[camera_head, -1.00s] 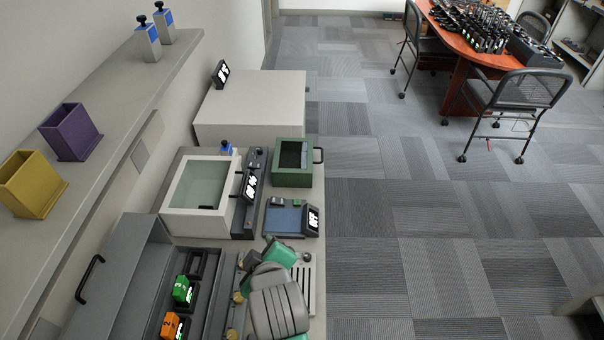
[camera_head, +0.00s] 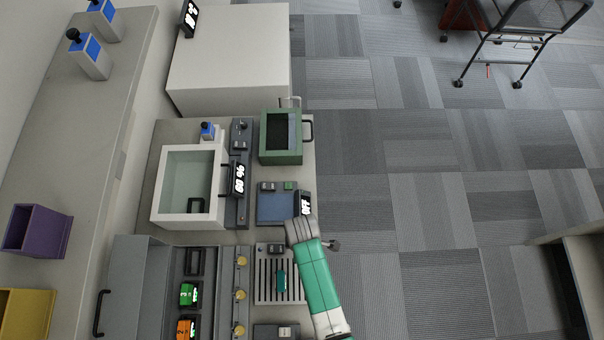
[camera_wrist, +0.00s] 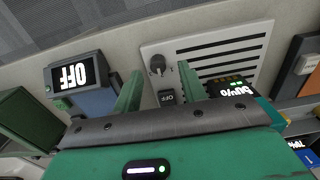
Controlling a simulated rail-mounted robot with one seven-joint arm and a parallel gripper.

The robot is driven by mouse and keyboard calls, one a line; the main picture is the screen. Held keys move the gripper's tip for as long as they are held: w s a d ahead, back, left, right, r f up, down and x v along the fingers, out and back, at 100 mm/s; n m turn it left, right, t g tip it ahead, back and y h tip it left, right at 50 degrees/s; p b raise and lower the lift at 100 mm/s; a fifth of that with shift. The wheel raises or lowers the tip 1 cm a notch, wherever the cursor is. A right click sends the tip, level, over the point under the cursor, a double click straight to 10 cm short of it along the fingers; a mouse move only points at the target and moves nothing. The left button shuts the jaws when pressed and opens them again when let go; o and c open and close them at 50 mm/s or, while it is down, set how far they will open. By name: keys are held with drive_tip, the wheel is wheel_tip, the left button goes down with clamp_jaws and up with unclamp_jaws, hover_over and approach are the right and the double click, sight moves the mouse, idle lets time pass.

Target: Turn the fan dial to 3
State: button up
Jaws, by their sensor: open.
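The dial, a round dark knob (camera_wrist: 157,66), sits on a pale panel with dark slots (camera_wrist: 218,48) in the wrist view. A small black switch reading OFF (camera_wrist: 167,97) lies below it. I cannot read the dial's setting. My gripper (camera_wrist: 160,70) is open, with one green finger on each side of the knob in the picture. I cannot tell whether either finger touches it. In the head view the slotted panel (camera_head: 265,285) is at the bottom centre, and my arm hides the dial there.
A blue unit with a tilted OFF display (camera_wrist: 72,75) stands close beside the slotted panel. It also shows in the head view (camera_head: 276,208). A green box (camera_head: 280,155) and a white glass-topped box (camera_head: 215,150) stand farther back. Open floor lies to the right.

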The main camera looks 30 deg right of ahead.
drive_tip(key=shift+w+f, duration=0.1)
drive_tip(key=shift+f, duration=1.2)
clamp_jaws()
drive_tip(key=m+p, duration=0.1)
drive_tip(key=m, duration=0.3)
drive_tip(key=shift+r+m, duration=0.1)
drive_tip(key=shift+m, duration=0.3)
drive_tip(key=shift+m+p, duration=0.4)
drive_tip(key=shift+m, duration=1.6)
unclamp_jaws()
